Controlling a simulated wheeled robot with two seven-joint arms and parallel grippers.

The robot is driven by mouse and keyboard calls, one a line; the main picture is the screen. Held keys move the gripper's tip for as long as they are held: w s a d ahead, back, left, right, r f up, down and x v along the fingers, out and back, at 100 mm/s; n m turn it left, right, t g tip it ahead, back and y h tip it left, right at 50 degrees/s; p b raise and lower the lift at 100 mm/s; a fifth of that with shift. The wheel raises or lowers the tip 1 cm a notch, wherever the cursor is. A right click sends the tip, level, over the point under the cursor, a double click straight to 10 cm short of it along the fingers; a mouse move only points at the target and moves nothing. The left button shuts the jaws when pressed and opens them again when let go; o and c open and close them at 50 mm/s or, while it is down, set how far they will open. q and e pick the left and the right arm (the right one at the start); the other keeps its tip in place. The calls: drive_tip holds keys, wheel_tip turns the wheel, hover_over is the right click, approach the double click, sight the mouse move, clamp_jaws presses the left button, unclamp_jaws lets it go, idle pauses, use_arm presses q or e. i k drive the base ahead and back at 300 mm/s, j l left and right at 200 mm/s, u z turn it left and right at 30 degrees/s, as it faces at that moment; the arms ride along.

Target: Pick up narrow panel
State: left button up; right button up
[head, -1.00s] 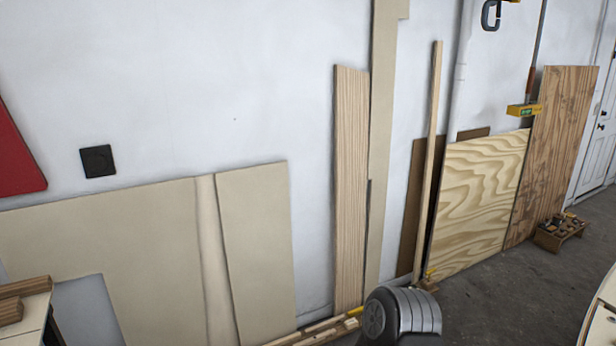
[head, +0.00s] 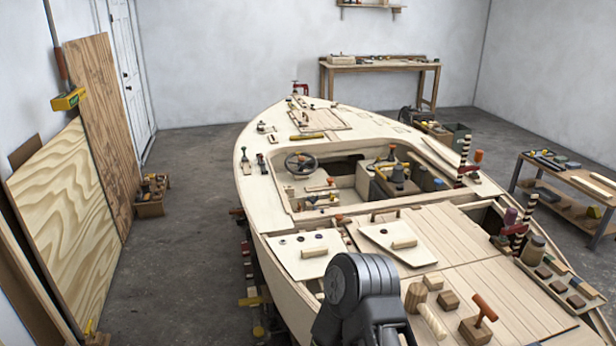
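No single piece in the head view is clearly the narrow panel. Two pale panels with block handles lie on the boat's deck: a left panel (head: 288,265) and a right panel (head: 385,238). Against the left wall lean a tall brown panel (head: 98,110) and a shorter light plywood panel (head: 68,215) with bold grain. Neither gripper is in view. Only a dark grey link of one of my arms shows at the bottom, hiding part of the deck.
The plywood boat (head: 262,235) fills the middle and right. Wood blocks (head: 448,300) and a red-handled tool (head: 480,318) sit on its near deck. A small crate (head: 151,195) stands by the wall. The grey floor (head: 190,240) between wall and boat is mostly clear.

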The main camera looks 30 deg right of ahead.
sight(396, 243)
drive_tip(key=i+j+z, duration=0.4)
drive_tip(key=j+z, duration=0.15)
drive_tip(key=i+j+z, duration=0.15)
drive_tip(key=j+z, duration=0.15)
drive_tip(key=i+j+z, duration=0.15)
drive_tip(key=j+z, duration=0.45)
drive_tip(key=j, duration=0.2)
drive_tip(key=i+j+z, duration=0.1)
drive_tip(key=j+z, duration=0.15)
drive_tip(key=j, duration=0.15)
